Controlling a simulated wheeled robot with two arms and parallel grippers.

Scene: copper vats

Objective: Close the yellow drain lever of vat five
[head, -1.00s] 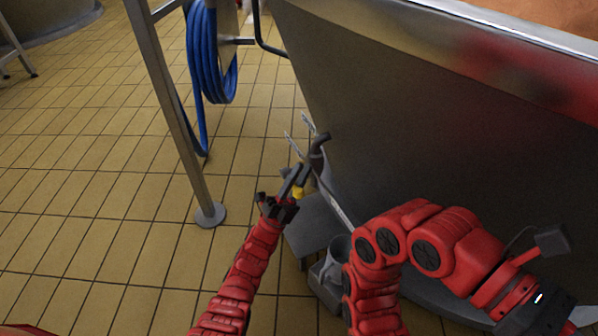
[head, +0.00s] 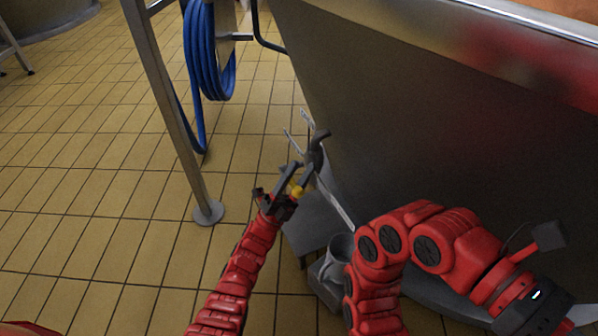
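The yellow drain lever (head: 297,190) shows as a small yellow piece low beside the steel vat (head: 430,120). The fingers hide part of the lever. No vat number shows.
A grey step (head: 312,222) and a grey bucket (head: 341,247) stand by the vat's foot. A steel post (head: 172,120) and a coiled blue hose (head: 208,55) are on the left. The tiled floor (head: 90,150) at the left is free.

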